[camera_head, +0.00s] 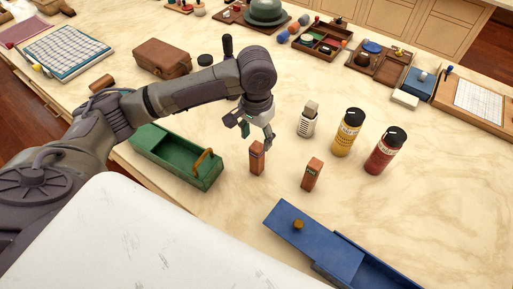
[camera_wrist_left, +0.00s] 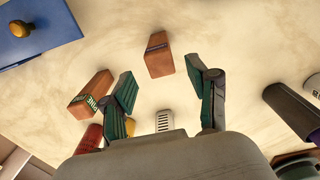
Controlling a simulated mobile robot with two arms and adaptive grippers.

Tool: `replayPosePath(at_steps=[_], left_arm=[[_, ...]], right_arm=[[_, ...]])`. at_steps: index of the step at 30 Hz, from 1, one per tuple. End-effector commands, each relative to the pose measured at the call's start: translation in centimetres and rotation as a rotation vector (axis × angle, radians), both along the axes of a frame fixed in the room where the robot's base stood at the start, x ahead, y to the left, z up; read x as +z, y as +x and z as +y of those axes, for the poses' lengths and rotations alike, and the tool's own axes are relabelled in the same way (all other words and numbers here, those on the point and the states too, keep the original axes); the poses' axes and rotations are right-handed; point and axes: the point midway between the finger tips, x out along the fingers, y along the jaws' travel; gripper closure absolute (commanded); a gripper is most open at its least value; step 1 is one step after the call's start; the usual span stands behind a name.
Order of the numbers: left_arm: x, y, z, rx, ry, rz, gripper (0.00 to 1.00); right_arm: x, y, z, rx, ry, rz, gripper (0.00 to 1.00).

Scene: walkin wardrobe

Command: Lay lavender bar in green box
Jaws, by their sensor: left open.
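A reddish-brown bar (camera_head: 257,160) with a dark purplish label, likely the lavender one, stands upright on the counter. My left gripper (camera_head: 257,135) is open just above it. In the left wrist view the bar (camera_wrist_left: 158,56) shows between and beyond the two spread fingers (camera_wrist_left: 168,85), not gripped. A second similar bar (camera_head: 312,175) stands to its right; its label reads "PINE" in the left wrist view (camera_wrist_left: 90,93). The green box (camera_head: 176,172), with a tan handle (camera_head: 203,160), lies left of the gripper. Part of its inside shows open. My right gripper is out of view.
A white bottle (camera_head: 307,122), a yellow bottle (camera_head: 347,134) and a red bottle (camera_head: 384,152) stand behind the bars. A blue box (camera_head: 310,243) with a knob lies in front. A brown case (camera_head: 161,58) and trays are farther back. Bare counter surrounds the bars.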

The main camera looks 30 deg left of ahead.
Motion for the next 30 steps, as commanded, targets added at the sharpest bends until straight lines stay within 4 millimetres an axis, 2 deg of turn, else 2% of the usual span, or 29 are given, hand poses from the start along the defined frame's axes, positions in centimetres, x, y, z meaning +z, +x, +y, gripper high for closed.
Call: replayPosePath(at_steps=[3,9,30], left_arm=[[2.1,0.1,0.0,-0.002,0.0,-0.003,0.41],[3.7,0.0,0.0,0.0,0.0,0.0,0.41],[3.8,0.0,0.0,-0.001,0.0,0.001,0.41]], right_arm=[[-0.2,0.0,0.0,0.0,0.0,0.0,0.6],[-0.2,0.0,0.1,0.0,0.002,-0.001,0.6],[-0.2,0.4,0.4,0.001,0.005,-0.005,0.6]])
